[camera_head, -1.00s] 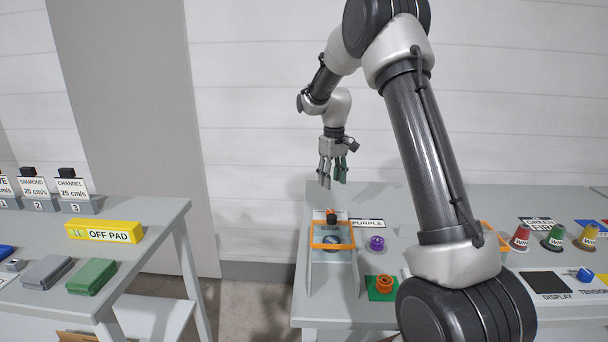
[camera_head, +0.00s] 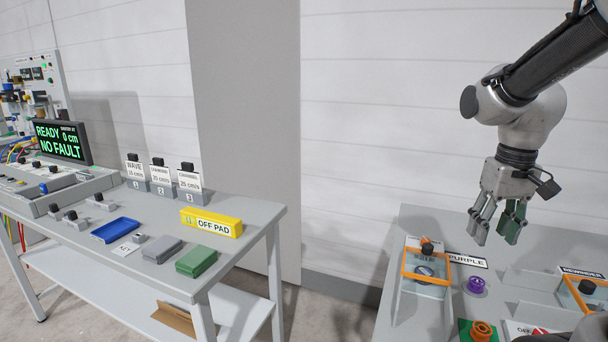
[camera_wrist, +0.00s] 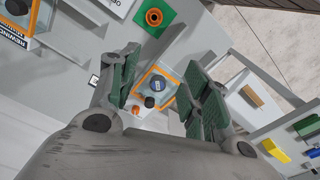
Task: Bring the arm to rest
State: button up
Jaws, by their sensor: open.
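My gripper (camera_head: 497,222) hangs at the right of the head view, fingers pointing down, above the right-hand table. Its green-padded fingers are apart with nothing between them. In the wrist view my gripper (camera_wrist: 160,85) is also open and empty. Between and beyond its fingers lies an orange-framed clear guard (camera_wrist: 155,90) over a dark knob, well apart from the fingers. The same orange-framed guard (camera_head: 427,267) stands on the right table in the head view, below and left of my gripper.
The right table (camera_head: 400,325) also holds a purple button (camera_head: 476,285), an orange button on a green plate (camera_head: 481,330) and another orange-framed guard (camera_head: 585,295). A floor gap separates the tables.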

jog(key=s+r+t, duration=0.3)
jog(key=s+r, duration=0.1)
jog(key=s, duration=0.5)
jog(key=shift+s+a+r+t, duration=0.25)
jog(key=shift+s+r+t, duration=0.05)
jog(key=shift+s+r, duration=0.1)
